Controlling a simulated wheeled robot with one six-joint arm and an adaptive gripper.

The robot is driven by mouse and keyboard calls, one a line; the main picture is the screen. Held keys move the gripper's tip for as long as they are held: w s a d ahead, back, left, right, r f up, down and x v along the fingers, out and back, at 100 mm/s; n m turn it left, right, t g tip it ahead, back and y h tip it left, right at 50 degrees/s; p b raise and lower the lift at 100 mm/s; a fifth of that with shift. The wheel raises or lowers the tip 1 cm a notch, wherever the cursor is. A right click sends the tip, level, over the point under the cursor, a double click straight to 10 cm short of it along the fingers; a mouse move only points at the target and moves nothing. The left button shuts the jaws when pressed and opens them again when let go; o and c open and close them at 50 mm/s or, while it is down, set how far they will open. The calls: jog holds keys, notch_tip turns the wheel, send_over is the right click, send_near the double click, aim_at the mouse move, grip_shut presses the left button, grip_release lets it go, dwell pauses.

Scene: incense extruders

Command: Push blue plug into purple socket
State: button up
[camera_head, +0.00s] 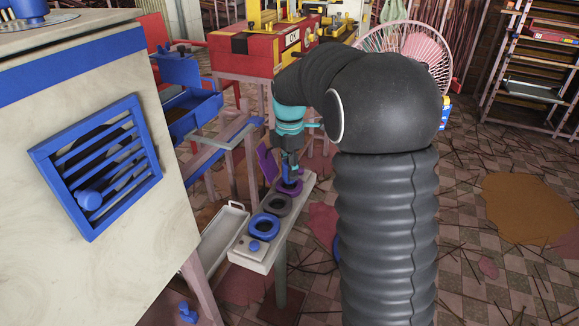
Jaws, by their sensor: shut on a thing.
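The purple socket (291,188) is a ring at the far end of a narrow pale stand (256,262), beyond a grey ring and a blue ring. My gripper (290,168) is right above the purple socket, pointing down. It is shut on the blue plug (289,177), which shows only as a small dark blue patch between the fingers. The plug's lower end is at the purple ring; I cannot tell how deep it sits. My arm passes just right of the stand and hides some of the space beyond.
The grey ring (278,205), blue ring (264,227) and a blue knob (254,246) line the stand. A purple upright piece (267,164) is close left of my gripper. A white tray (217,240) lies left. A cabinet (90,160) fills the left side. Sticks litter the floor.

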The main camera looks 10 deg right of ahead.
jog(key=shift+f+b, duration=0.65)
jog(key=shift+f, duration=0.65)
jog(key=o, duration=1.2)
jog(key=shift+o, duration=0.2)
